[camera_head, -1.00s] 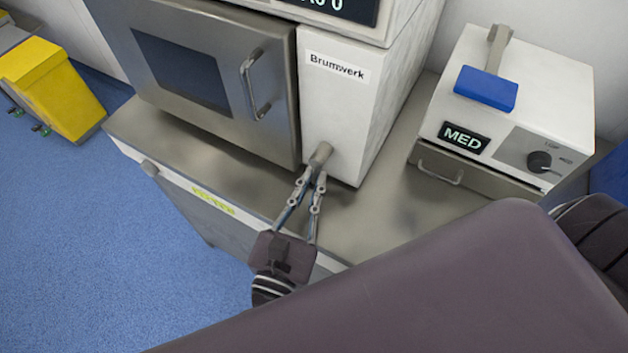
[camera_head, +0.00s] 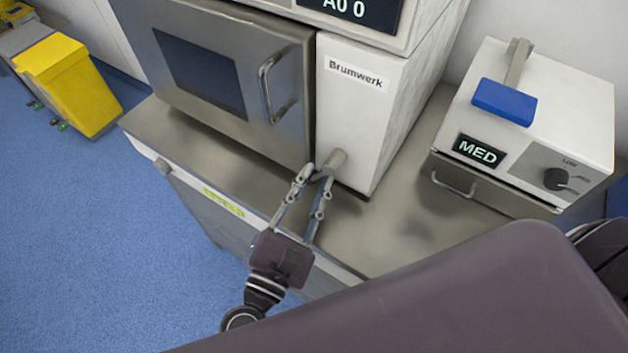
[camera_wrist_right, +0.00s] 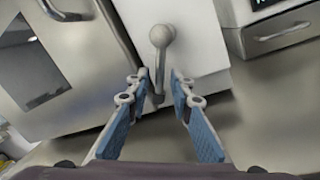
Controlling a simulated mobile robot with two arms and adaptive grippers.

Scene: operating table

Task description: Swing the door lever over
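The door lever (camera_head: 336,161) is a short grey handle low on the white front panel marked "Brumwerk", right of the steel door (camera_head: 225,75). In the right wrist view the lever (camera_wrist_right: 160,36) has a round hub at the top and a thin shaft hanging down. My right gripper (camera_head: 317,174) is in front of it. In the wrist view its blue-padded fingers (camera_wrist_right: 159,76) are spread, with the shaft's lower end between their tips and a gap on both sides. My left gripper is not in view.
The door has a bar handle (camera_head: 272,88). A white device (camera_head: 560,100) with a MED display, blue block and black knob stands to the right. The steel counter (camera_head: 400,225) between is bare. A yellow bin (camera_head: 75,80) stands on the blue floor at far left.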

